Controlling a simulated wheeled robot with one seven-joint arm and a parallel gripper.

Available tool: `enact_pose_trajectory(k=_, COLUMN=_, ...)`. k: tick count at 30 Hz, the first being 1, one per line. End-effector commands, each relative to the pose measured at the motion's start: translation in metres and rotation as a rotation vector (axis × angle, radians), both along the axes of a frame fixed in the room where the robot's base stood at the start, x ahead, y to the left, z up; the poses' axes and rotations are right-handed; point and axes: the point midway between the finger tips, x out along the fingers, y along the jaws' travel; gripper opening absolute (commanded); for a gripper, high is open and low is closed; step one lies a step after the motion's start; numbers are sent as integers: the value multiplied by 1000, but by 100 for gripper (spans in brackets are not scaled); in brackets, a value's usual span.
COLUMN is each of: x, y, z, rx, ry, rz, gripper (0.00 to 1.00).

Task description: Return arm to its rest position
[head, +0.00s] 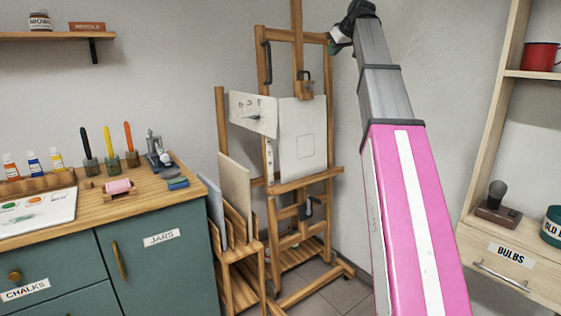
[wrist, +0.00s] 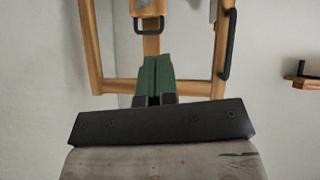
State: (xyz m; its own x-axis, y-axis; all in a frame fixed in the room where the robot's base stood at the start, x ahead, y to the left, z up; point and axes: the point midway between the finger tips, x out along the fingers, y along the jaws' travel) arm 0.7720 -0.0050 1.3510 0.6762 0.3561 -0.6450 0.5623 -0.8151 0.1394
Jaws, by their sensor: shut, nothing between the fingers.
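My arm is raised and stretched up in front of the wooden easel in the head view. My gripper (head: 337,42) is at its top end, near the upper right of the easel (head: 272,150). In the wrist view my gripper (wrist: 154,62) shows two green fingers pressed together with nothing between them. Behind the fingers are the easel's wooden frame (wrist: 88,45) and a dark handle (wrist: 226,45). I cannot tell how far the fingertips are from the easel.
A green cabinet (head: 155,262) with jars and paints on top stands at the left. A panel rack (head: 240,255) stands beside it. A wooden shelf unit (head: 490,130) with a bulbs drawer (head: 500,262) is at the right. A wall shelf (head: 60,36) hangs upper left.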

Motion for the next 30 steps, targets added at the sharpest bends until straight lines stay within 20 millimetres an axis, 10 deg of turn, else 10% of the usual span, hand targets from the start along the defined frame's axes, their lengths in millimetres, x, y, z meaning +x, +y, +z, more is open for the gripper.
enact_pose_trajectory(k=11, x=10, y=1, z=-99, rx=17, ry=99, rz=-61, gripper=0)
enact_pose_trajectory(k=30, x=-24, y=4, z=-397, rx=26, ry=408, rz=-267, gripper=0)
